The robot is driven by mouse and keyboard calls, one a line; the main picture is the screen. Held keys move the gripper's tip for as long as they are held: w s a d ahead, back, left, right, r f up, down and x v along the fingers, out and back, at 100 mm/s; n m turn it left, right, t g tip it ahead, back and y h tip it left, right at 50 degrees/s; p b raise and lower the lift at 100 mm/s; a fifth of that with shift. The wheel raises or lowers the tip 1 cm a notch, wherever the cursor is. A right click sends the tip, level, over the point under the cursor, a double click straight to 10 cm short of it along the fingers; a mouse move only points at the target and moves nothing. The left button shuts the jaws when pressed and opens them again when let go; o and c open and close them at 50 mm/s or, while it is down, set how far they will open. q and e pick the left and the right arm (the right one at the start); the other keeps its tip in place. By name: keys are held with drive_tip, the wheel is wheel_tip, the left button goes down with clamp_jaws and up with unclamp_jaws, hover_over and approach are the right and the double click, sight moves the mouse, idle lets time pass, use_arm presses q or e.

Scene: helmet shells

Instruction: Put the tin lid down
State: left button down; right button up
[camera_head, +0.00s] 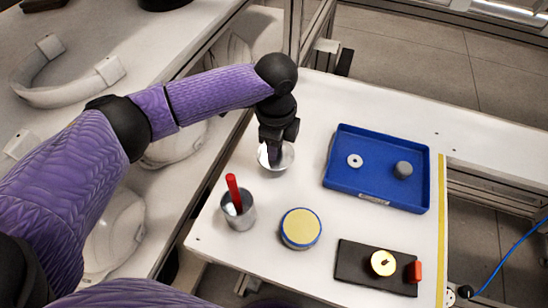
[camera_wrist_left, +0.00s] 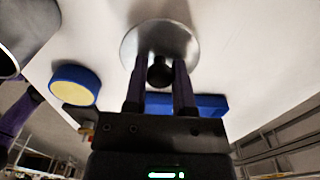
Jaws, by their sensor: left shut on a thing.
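The tin lid (camera_head: 287,160) is a round silver disc over the white table, left of the blue tray. My left gripper (camera_head: 276,150) points down at it and hides part of it. In the left wrist view the lid (camera_wrist_left: 130,48) has a dark round knob (camera_wrist_left: 160,74) that sits between the two fingers. My left gripper (camera_wrist_left: 160,80) is shut on this knob. I cannot tell whether the lid touches the table. A round tin (camera_head: 300,229) with a blue side and yellow top stands nearer to me; it also shows in the wrist view (camera_wrist_left: 74,86). My right gripper is out of view.
A metal cup (camera_head: 238,214) with a red stick stands left of the tin. A blue tray (camera_head: 376,197) holds a white ring (camera_head: 355,160) and a grey cylinder (camera_head: 403,169). Helmet shells lie left.

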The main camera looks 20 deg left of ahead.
use_arm(q)
wheel_tip(320, 180, down, 4)
drive_tip(key=shift+b, duration=0.7)
drive_tip(key=shift+r, duration=0.15)
drive_tip(key=shift+c, duration=2.2)
unclamp_jaws()
wheel_tip(320, 180, up, 12)
drive_tip(key=p, duration=0.5)
drive_tip(key=shift+r, duration=0.1)
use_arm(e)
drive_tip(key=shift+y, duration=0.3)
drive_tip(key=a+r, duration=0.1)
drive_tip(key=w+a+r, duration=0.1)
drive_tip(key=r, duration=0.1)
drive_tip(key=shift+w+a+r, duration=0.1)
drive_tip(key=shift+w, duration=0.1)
